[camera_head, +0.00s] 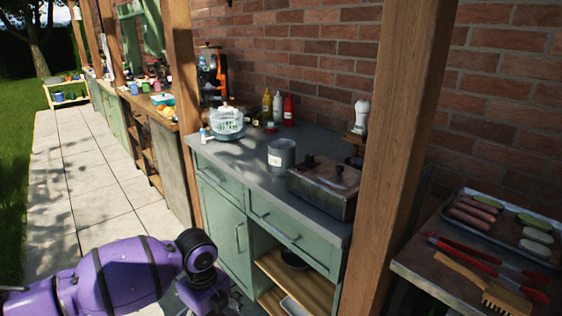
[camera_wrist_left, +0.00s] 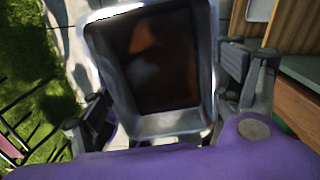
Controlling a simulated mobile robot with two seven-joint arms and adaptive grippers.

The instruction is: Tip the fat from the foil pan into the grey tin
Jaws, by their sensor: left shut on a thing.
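The foil pan (camera_wrist_left: 168,123) is a silver rectangular tray with dark brown, glossy contents, the fat (camera_wrist_left: 155,60). In the left wrist view my left gripper (camera_wrist_left: 170,100) has a finger on each side of it and is shut on it. In the head view my left arm comes in low at the left, and the gripper is mostly cut off by the bottom edge; I cannot make out the pan there. The grey tin (camera_head: 281,158) stands upright on the grey counter, with a pale label. The pan is apart from the tin. My right gripper is not in view.
A lidded metal box (camera_head: 325,186) stands close right of the tin. A glass bowl (camera_head: 227,124) and sauce bottles (camera_head: 289,110) are behind it. The counter (camera_head: 235,160) left of the tin is clear.

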